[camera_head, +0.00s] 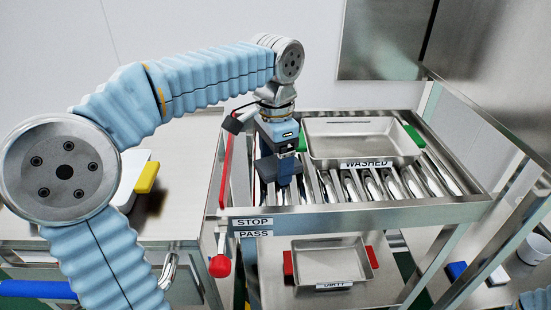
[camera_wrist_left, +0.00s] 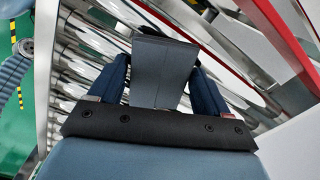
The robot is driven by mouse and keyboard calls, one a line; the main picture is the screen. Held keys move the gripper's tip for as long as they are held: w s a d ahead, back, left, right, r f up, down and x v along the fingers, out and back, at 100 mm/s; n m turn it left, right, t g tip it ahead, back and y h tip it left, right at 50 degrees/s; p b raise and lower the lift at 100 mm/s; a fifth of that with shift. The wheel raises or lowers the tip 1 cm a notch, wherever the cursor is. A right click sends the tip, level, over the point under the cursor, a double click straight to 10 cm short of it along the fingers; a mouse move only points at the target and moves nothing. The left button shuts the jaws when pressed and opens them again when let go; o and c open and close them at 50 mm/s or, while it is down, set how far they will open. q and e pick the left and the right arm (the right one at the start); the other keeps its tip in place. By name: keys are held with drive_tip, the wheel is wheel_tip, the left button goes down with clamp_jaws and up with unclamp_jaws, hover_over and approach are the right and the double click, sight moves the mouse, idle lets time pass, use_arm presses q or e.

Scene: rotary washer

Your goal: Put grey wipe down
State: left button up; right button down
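My left gripper (camera_head: 277,180) points down over the roller rack, at the left of the washed tray. In the left wrist view its two blue fingers (camera_wrist_left: 165,88) stand on either side of a grey wipe (camera_wrist_left: 165,70) and pinch it. The wipe is a dark grey, folded-looking piece. In the head view the wipe (camera_head: 265,169) shows beside the fingers, above the rollers (camera_head: 325,188). I cannot tell whether it touches them. My right gripper is not in view.
A steel tray (camera_head: 362,157) labelled WASHED with green handles sits on the rack. A smaller tray (camera_head: 331,284) labelled DIRTY with red handles sits below. A lever with a red ball (camera_head: 220,266) hangs by the STOP/PASS labels. A white tray with a yellow handle (camera_head: 147,177) is left.

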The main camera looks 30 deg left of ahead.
use_arm(q)
drive_tip(key=shift+o, duration=0.9)
